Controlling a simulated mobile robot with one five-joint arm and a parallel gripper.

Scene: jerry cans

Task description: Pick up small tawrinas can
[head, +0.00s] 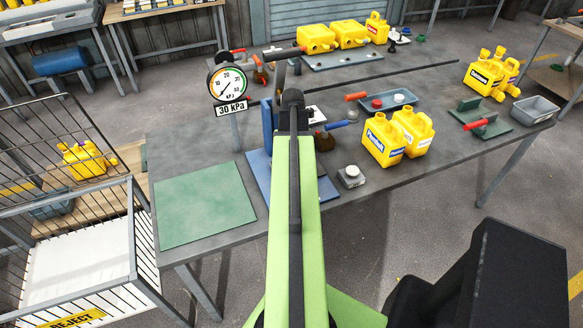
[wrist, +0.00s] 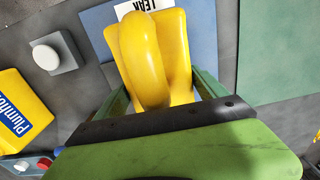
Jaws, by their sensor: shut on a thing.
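In the wrist view, my gripper (wrist: 150,85) is shut on a yellow can (wrist: 148,50) with a thick rounded handle. Its green fingers stand on either side of the can. No label shows on the can, so I cannot read its name. Beyond it is the blue mat (wrist: 200,35) with a white "LEAK" sign (wrist: 140,7), seen upside down. In the head view, my arm hides the gripper and the held can; the blue mat (head: 257,172) shows beside the arm. I cannot tell whether the can touches the mat.
Two yellow cans (head: 380,140) stand right of my arm, near a grey button box (head: 351,177). A pressure gauge (head: 228,85) stands to the left. The green mat (head: 205,203) is bare. A wire reject cage (head: 75,262) is at far left. More yellow cans (head: 350,34) lie behind.

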